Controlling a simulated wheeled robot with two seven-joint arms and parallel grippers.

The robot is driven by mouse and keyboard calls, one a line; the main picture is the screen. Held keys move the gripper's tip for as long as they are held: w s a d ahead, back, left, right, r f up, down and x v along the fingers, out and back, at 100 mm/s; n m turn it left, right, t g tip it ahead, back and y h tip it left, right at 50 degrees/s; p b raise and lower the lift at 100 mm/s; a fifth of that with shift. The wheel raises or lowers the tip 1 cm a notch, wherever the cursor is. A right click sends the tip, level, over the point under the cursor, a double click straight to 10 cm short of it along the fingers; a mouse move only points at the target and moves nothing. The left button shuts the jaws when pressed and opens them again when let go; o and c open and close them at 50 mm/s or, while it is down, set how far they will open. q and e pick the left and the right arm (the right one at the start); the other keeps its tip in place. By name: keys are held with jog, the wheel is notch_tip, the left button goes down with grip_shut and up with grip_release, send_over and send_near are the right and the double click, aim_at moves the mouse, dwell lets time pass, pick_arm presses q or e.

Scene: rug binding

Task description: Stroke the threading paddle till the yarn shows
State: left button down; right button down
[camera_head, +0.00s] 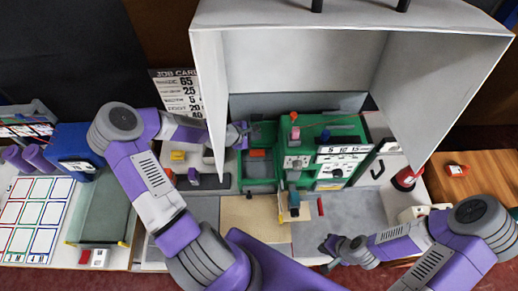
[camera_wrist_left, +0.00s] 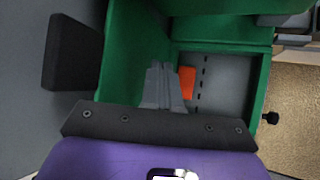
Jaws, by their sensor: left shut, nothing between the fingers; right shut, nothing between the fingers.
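The green binding machine (camera_head: 275,160) stands under a grey hood. My left gripper (camera_head: 243,134) is at the machine's upper left, shut and empty. In the left wrist view its closed fingers (camera_wrist_left: 163,86) point into a green-walled recess, beside an orange-red piece (camera_wrist_left: 187,82). An orange piece also shows on the machine in the head view (camera_head: 257,153). A dark block (camera_wrist_left: 72,52) juts out left of the fingers. I cannot tell which part is the threading paddle, nor whether the fingers touch anything. My right gripper (camera_head: 332,247) is shut and empty over the front of the bench.
The hood's side panel (camera_head: 208,90) stands close to my left forearm. A red-topped container (camera_head: 407,178) stands right of the machine. A job card (camera_head: 180,88) is behind on the left. A tan pad (camera_head: 250,220) and the grey bench front (camera_head: 355,208) are mostly clear.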

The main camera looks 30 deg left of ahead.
aim_at(259, 152)
pick_arm(q)
jog(key=shift+f, duration=0.15)
pick_arm(e)
jog(key=shift+f, duration=0.1)
